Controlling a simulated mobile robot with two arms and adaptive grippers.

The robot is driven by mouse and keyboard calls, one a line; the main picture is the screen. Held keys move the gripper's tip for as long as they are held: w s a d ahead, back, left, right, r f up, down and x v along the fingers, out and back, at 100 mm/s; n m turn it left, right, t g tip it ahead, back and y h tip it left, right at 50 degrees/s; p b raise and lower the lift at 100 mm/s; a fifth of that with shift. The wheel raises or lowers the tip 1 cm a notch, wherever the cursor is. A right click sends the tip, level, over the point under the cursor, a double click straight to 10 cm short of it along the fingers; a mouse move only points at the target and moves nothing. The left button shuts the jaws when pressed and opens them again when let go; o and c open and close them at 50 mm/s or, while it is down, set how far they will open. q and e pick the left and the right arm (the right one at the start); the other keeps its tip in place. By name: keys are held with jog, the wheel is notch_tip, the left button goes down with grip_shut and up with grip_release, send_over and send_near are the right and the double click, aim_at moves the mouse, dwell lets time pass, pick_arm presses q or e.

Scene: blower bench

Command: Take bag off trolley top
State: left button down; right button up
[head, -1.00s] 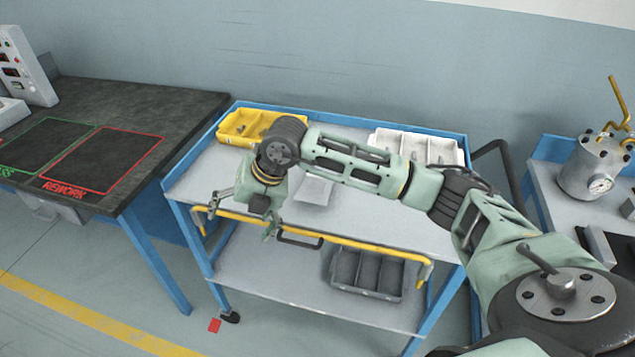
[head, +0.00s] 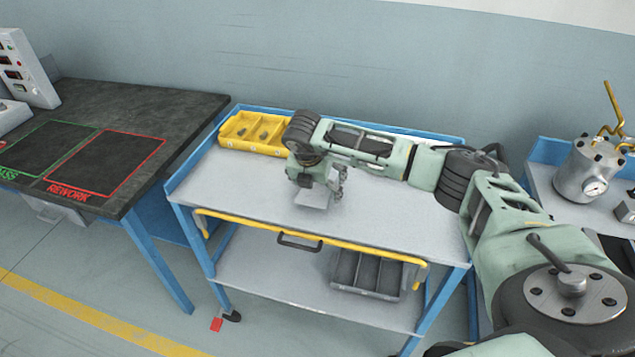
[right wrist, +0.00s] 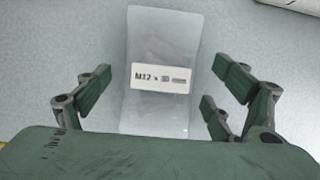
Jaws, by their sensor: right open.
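The bag (right wrist: 165,40) is a clear, pale flat bag with a white label reading "M12 x" and a bolt mark. It lies on the grey top of the trolley (head: 400,215). In the head view my right gripper hides most of the bag, and its front edge (head: 312,203) shows below. My right gripper (right wrist: 160,95) is open in the right wrist view, with its fingers on both sides of the bag, apart from it. It also shows above the bag in the head view (head: 325,190). My left gripper is not in view.
A yellow divided bin (head: 235,142) stands at the trolley's back left. A yellow rail (head: 345,247) runs along its front, and a dark bin (head: 365,275) sits on the lower shelf. A dark bench (head: 185,110) is at left; a metal pot (head: 585,172) stands at right.

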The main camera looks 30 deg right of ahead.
jog(key=shift+w+f, duration=0.1)
jog(key=shift+f, duration=0.2)
jog(key=shift+c, duration=0.5)
jog(key=shift+r, duration=0.1)
jog(key=c, duration=1.5)
